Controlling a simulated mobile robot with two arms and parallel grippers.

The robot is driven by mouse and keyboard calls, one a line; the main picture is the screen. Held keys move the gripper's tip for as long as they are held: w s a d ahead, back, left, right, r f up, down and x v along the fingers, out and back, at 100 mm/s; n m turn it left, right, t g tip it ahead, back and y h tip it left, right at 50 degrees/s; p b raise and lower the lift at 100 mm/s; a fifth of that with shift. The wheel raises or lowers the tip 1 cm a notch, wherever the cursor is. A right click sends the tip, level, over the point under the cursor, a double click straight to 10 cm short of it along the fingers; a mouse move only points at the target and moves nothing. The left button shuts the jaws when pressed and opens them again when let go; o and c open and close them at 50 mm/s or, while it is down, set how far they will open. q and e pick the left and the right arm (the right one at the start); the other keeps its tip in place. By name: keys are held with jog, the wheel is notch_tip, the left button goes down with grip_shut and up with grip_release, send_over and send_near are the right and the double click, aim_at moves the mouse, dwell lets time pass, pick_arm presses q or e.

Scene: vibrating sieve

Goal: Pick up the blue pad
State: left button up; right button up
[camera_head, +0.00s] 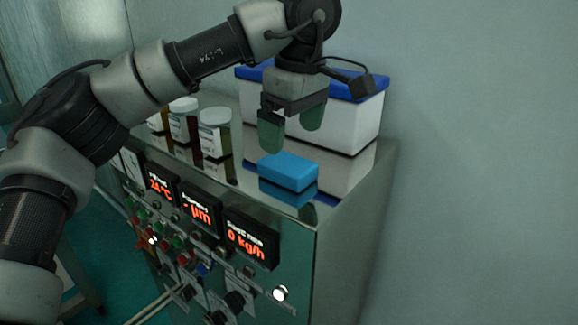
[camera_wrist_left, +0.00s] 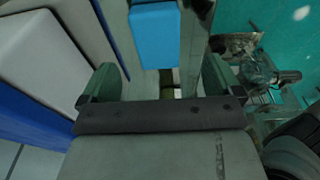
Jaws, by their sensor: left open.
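The blue pad (camera_head: 288,171) is a small block lying flat on the shiny metal top of the control cabinet (camera_head: 240,183), near its front right corner. My left gripper (camera_head: 290,140) hangs just above the pad, fingers pointing down, open and empty. The fingers look apart from the pad. In the left wrist view the pad (camera_wrist_left: 155,35) shows at the top, beyond and between the two green fingers (camera_wrist_left: 162,82). My right gripper is not in view.
A white box with a blue lid (camera_head: 345,115) stands behind the pad against the wall. Several jars with white lids (camera_head: 214,135) stand to the left of the pad. The cabinet front carries red displays (camera_head: 250,238), buttons and knobs.

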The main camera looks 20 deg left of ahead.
aim_at(288, 161)
pick_arm(q)
jog(key=shift+s+a+f, duration=0.1)
jog(key=shift+s+f, duration=0.05)
jog(key=shift+f, duration=0.35)
jog(key=shift+w+a+f, duration=0.1)
jog(key=shift+w+f, duration=0.1)
jog(key=shift+f, duration=0.1)
jog(key=f+p, duration=0.1)
jog(key=f, duration=0.2)
jog(key=f+p, duration=0.1)
jog(key=shift+w+a+f+p, duration=0.2)
jog(key=shift+w+a+p, duration=0.1)
jog(key=shift+w+p, duration=0.1)
jog(key=shift+s+f, duration=0.1)
jog(key=shift+f, duration=0.45)
jog(key=shift+c, duration=2.4)
jog(key=c, duration=0.5)
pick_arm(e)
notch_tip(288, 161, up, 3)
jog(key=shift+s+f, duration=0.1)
pick_arm(q)
jog(key=shift+r, duration=0.2)
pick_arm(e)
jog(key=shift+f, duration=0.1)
